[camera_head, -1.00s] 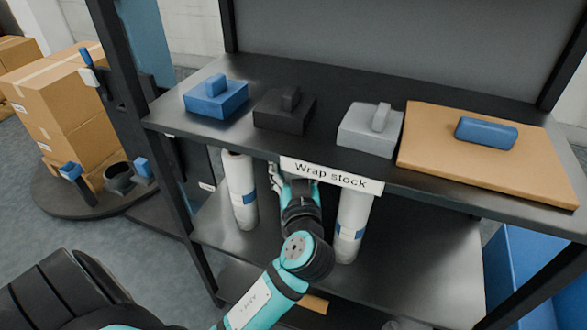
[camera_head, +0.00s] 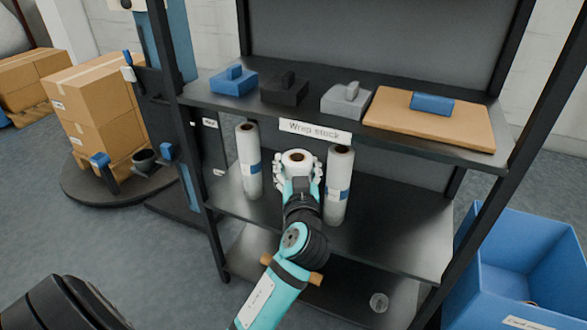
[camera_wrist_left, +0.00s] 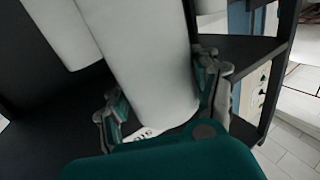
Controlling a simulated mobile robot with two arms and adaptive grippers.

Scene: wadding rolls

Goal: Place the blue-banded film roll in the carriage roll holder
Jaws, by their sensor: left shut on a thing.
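My left gripper (camera_head: 298,172) is shut on the middle white film roll (camera_head: 296,156), which is upright among the rolls on the wrap stock shelf. In the left wrist view the gripper's fingers (camera_wrist_left: 163,100) are on both sides of this held roll (camera_wrist_left: 150,60). No band shows on its visible part. My right gripper is out of view.
The upper shelf (camera_head: 235,103), with the "Wrap stock" label (camera_head: 314,131), overhangs the rolls and carries several blocks and a brown board (camera_head: 390,115). Black rack posts flank the shelf. A blue bin (camera_head: 520,265) stands at right. Stacked boxes (camera_head: 95,110) stand at left.

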